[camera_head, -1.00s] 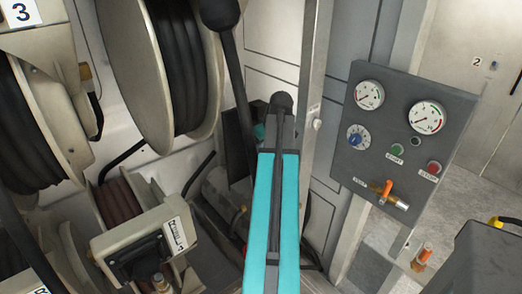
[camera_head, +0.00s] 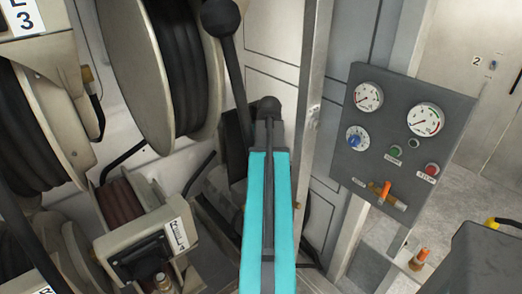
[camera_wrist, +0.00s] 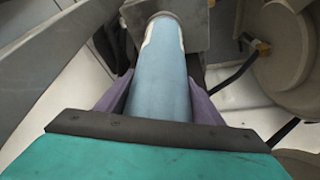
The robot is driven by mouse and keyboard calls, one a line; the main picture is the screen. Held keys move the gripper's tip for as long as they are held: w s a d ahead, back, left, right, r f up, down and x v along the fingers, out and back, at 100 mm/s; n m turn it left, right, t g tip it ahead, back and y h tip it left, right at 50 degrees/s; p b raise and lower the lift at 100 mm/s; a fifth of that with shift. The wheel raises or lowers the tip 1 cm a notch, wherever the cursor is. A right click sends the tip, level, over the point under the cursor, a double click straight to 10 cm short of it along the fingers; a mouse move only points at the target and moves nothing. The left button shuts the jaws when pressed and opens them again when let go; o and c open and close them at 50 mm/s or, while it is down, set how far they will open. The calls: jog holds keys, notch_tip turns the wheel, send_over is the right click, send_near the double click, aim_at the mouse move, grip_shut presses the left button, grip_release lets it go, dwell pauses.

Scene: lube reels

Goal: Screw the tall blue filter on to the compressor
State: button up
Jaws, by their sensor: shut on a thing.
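The tall blue filter (camera_wrist: 158,88) shows in the wrist view as a long pale blue cylinder with a whitish label along its far left side. My gripper (camera_wrist: 161,80) is shut on it, one purple finger on each side. The far end of the filter is at a grey metal block (camera_wrist: 199,38); I cannot tell whether they touch. In the head view my turquoise arm hides the gripper and filter. Grey machinery, seemingly the compressor (camera_head: 218,188), shows partly behind the arm, low in the middle.
Large hose reels (camera_head: 124,70) stand on the left, with a smaller reel (camera_head: 122,200) below. A grey gauge panel (camera_head: 400,150) is to the right of my arm, with an orange-handled valve (camera_head: 386,192). A metal post (camera_head: 309,110) stands between arm and panel.

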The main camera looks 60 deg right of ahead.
jog(key=shift+r+m, duration=0.15)
jog(key=shift+m, duration=0.15)
jog(key=m, duration=0.2)
jog(key=m+g+h+p, duration=0.1)
jog(key=m, duration=0.1)
jog(key=shift+m+g, duration=0.3)
jog(key=shift+p, duration=0.35)
dwell(0.3)
jog(key=shift+w+m+g+h+p, duration=0.15)
jog(key=shift+m+g, duration=0.3)
jog(key=shift+m, duration=0.6)
jog(key=shift+s+m+g+h+p, duration=0.15)
jog(key=shift+m+g, duration=0.3)
jog(key=shift+m, duration=0.6)
jog(key=shift+s+m, duration=0.25)
jog(key=shift+m, duration=0.25)
jog(key=shift+c, duration=1.2)
jog(key=shift+d+r, duration=0.1)
